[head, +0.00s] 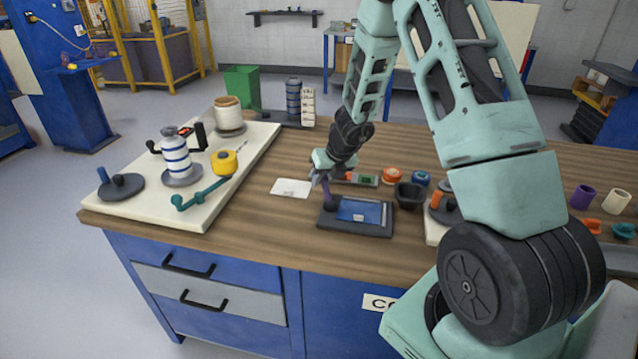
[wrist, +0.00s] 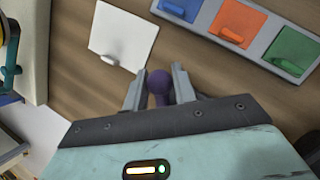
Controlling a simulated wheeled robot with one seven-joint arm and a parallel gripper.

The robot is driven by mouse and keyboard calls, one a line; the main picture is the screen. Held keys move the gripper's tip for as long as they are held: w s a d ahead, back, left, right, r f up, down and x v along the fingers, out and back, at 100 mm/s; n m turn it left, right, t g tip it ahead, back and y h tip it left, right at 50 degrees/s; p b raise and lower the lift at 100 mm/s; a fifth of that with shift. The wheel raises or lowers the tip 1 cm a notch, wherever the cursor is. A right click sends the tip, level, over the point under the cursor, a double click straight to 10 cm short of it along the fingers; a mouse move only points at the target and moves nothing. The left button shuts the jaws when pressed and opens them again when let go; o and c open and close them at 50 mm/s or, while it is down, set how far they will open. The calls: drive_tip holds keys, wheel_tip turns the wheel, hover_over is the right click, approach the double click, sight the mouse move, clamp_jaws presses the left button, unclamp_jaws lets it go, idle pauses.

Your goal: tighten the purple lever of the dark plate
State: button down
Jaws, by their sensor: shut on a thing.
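The dark plate (head: 375,230) lies on the wooden bench in the head view, with a blue panel (head: 360,211) on top. The purple lever (head: 326,190) stands up at the plate's left end. My gripper (head: 324,178) is at the lever's upper part. In the wrist view the rounded purple lever (wrist: 159,84) sits between the two fingers of my gripper (wrist: 158,88), which are shut on it. The lever's lower part is hidden in the wrist view by my gripper body.
A white card (head: 291,188) lies left of the plate. A tray with coloured tiles (wrist: 238,32) lies beyond. A dark cup (head: 409,195) stands close to the plate's right.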

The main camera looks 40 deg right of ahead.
drive_tip(key=shift+s+d+m, duration=0.1)
drive_tip(key=shift+d+m, duration=0.2)
drive_tip(key=shift+m, duration=0.1)
drive_tip(key=c, duration=1.2)
unclamp_jaws()
drive_tip(key=shift+o, duration=0.2)
drive_tip(key=shift+r, duration=0.1)
drive_tip(key=a+p+v, duration=0.1)
drive_tip(key=p+v, duration=0.6)
drive_tip(key=v, duration=1)
drive_tip(key=shift+d+r, duration=0.15)
drive_tip(key=shift+d, duration=0.15)
